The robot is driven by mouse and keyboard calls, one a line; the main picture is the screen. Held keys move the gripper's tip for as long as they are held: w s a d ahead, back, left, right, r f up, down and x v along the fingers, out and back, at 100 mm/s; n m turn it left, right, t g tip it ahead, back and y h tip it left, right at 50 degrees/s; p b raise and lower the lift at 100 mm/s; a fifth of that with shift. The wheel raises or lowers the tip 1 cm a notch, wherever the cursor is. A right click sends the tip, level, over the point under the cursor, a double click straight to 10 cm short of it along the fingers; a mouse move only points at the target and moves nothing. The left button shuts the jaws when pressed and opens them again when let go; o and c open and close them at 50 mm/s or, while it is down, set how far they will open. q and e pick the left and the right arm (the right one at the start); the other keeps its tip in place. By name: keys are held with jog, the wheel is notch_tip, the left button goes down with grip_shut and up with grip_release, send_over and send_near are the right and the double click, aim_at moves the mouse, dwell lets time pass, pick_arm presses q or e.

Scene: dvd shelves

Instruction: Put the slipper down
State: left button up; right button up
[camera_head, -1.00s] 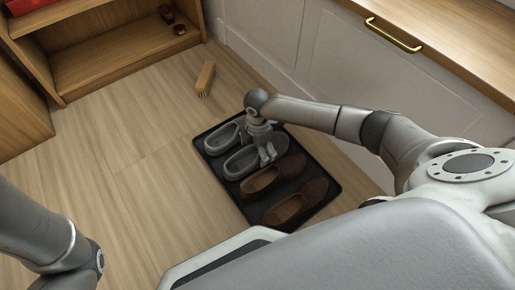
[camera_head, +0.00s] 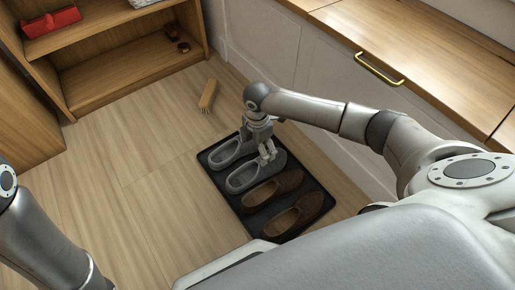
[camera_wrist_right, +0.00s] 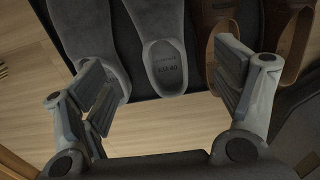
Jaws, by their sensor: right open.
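Two grey slippers lie side by side on a black tray (camera_head: 236,206): the farther slipper (camera_head: 228,154) and the nearer slipper (camera_head: 242,180). My right gripper (camera_head: 267,157) is open just above the heel end of the nearer slipper. In the right wrist view that slipper (camera_wrist_right: 163,62) lies between the spread fingers of the gripper (camera_wrist_right: 165,88), and nothing is held. The farther slipper (camera_wrist_right: 88,45) is partly behind the left finger there. My left arm enters at the left edge of the head view, but its gripper is out of sight.
Two brown shoes, one (camera_head: 272,188) beside the nearer slipper and another (camera_head: 296,214), share the tray. A brush (camera_head: 207,95) lies on the floor beyond it. A wooden shelf (camera_head: 125,75) stands at the back left, drawers (camera_head: 400,110) at the right. Floor left of the tray is clear.

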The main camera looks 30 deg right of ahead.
jog(key=shift+r, duration=0.35)
